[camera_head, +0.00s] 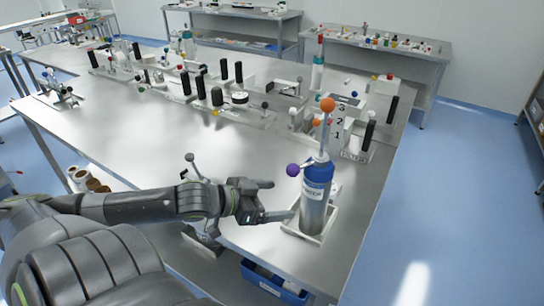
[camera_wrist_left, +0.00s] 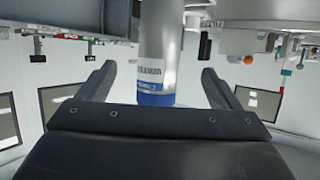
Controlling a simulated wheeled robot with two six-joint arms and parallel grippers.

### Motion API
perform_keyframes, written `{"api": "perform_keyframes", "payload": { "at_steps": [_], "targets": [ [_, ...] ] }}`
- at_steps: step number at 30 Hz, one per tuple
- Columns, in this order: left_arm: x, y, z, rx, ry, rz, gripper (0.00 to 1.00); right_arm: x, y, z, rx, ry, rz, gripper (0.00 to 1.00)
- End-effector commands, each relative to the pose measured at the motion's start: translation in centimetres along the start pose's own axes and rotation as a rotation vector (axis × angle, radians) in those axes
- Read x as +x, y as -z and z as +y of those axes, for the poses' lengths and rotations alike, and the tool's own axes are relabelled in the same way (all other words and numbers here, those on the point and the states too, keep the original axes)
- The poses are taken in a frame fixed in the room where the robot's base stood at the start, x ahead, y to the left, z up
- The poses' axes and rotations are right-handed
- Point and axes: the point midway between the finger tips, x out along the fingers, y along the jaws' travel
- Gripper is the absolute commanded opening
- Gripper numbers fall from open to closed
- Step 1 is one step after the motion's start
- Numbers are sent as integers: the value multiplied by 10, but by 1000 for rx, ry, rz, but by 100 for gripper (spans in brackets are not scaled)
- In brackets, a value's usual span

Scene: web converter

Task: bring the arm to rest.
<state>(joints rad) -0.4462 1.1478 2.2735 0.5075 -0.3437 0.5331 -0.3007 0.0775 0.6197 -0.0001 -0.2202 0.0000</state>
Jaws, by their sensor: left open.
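My left arm (camera_head: 140,205) reaches in from the left over the front edge of the metal table. My left gripper (camera_head: 274,200) is open and empty, its two fingers pointing right towards a blue and grey cylinder (camera_head: 314,200). The cylinder stands upright in a white tray (camera_head: 326,232) and carries a purple ball and an orange ball on rods. In the left wrist view, which looks upside down, the cylinder (camera_wrist_left: 157,70) shows between the open fingers (camera_wrist_left: 158,72), with clear gaps on both sides. My right gripper is not in view.
The metal table (camera_head: 130,130) has a wide clear area behind my arm. Several fixtures with black handles (camera_head: 216,97) stand along its far side. A small device with a lever (camera_head: 192,168) is at the front edge. A blue bin (camera_head: 272,284) sits below the table.

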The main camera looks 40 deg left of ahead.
Motion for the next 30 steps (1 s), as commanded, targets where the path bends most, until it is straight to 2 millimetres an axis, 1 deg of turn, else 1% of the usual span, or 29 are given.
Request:
{"api": "perform_keyframes", "payload": {
  "at_steps": [3, 21, 23, 26, 30],
  "targets": [
    [-3, 0, 0, -1, -2, 0, 86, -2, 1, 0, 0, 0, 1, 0],
    [-2, -2, 1, -1, 3, -3, 86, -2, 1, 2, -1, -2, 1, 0],
    [-2, -8, 1, -2, 17, -13, 86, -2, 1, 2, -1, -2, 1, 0],
    [-3, -25, 4, -6, 64, -52, 86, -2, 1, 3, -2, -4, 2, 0],
    [-8, -64, 12, -14, 167, -157, 86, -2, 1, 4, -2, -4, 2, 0]
  ]
}}
